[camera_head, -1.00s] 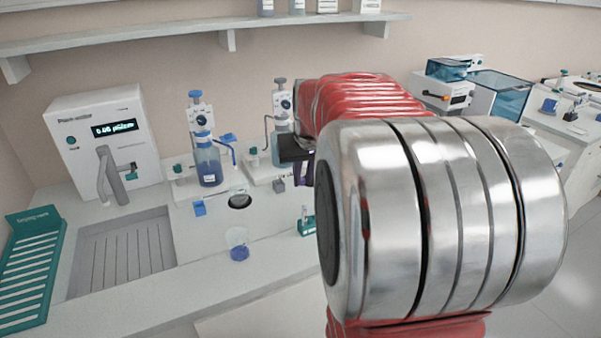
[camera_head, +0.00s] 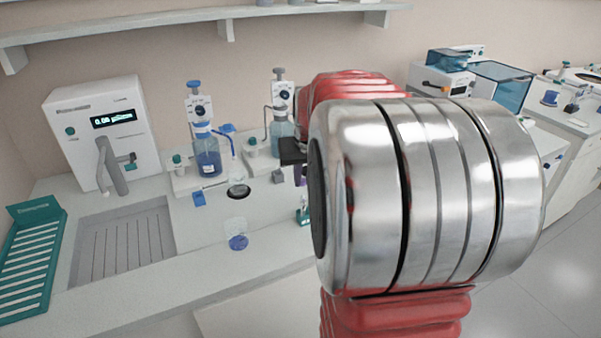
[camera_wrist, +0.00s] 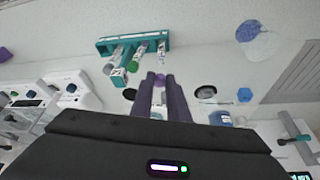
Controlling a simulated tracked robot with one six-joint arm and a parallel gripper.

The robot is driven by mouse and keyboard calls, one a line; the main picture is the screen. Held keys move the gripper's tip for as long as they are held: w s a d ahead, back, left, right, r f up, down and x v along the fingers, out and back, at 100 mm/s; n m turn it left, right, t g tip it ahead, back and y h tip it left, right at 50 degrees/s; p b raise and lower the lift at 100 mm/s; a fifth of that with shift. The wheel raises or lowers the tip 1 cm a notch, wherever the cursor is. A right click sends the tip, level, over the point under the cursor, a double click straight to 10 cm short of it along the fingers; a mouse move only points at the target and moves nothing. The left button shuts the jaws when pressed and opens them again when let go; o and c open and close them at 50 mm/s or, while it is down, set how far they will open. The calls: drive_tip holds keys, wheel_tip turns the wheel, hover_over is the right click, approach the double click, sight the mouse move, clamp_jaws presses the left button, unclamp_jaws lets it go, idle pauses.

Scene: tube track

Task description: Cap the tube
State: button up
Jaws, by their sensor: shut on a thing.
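My gripper (camera_wrist: 161,90) has purple fingers, shut on a small purplish piece (camera_wrist: 160,80) between the tips, probably a cap. In the wrist view a teal tube rack (camera_wrist: 104,46) lies beyond the fingertips, apart from them. It holds several clear tubes (camera_wrist: 117,60), some with green or purple ends. In the head view my gripper (camera_head: 300,178) is small beside my large metal wrist joint, above the teal rack (camera_head: 303,217), which is partly hidden. I cannot tell which tube is uncapped.
A beaker with blue liquid (camera_head: 237,236) stands left of the rack. A dark ring (camera_head: 238,191) and a blue block (camera_head: 199,198) lie behind it. Bottle dispensers (camera_head: 208,160) stand at the back, and a sink (camera_head: 125,243) and teal drying rack (camera_head: 35,255) are at left.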

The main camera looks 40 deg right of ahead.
sight(303, 195)
drive_tip(key=shift+f, duration=1.1)
drive_tip(key=shift+s, duration=0.15)
drive_tip(key=shift+f, duration=0.6)
idle(2.2)
drive_tip(key=o, duration=0.8)
drive_tip(key=shift+r, duration=0.1)
